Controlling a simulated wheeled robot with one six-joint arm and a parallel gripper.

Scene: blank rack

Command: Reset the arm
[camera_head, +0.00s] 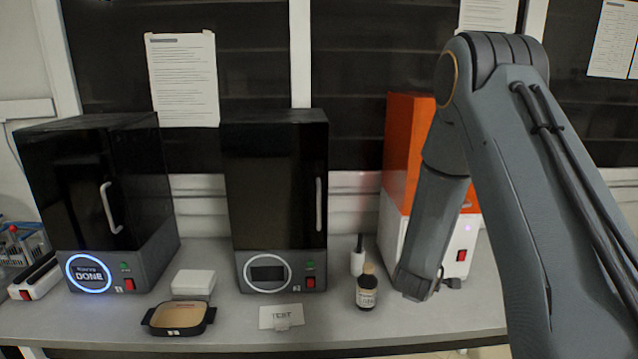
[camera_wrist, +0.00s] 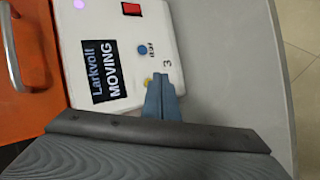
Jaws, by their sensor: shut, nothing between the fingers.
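My arm reaches down from the right in the head view, its wrist in front of the orange and white machine (camera_head: 400,150). In the wrist view my gripper (camera_wrist: 160,82) is shut and empty, its fingertips beside a yellow button (camera_wrist: 149,81) on that machine's white panel (camera_wrist: 95,25). I cannot tell whether they touch it. The panel carries the number 3, a blue button (camera_wrist: 142,50), a red switch (camera_wrist: 131,9) and a display (camera_wrist: 108,72) reading "Larkvolt MOVING". In the head view my fingertips cannot be made out.
Two dark machines stand to the left; the leftmost (camera_head: 100,200) shows "DONE", the middle one (camera_head: 275,190) has a dark display. A brown bottle (camera_head: 367,292), a white bottle (camera_head: 357,262), a TEST card (camera_head: 281,316), a tan-lidded box (camera_head: 180,316) and a white box (camera_head: 193,282) sit on the bench (camera_head: 330,325).

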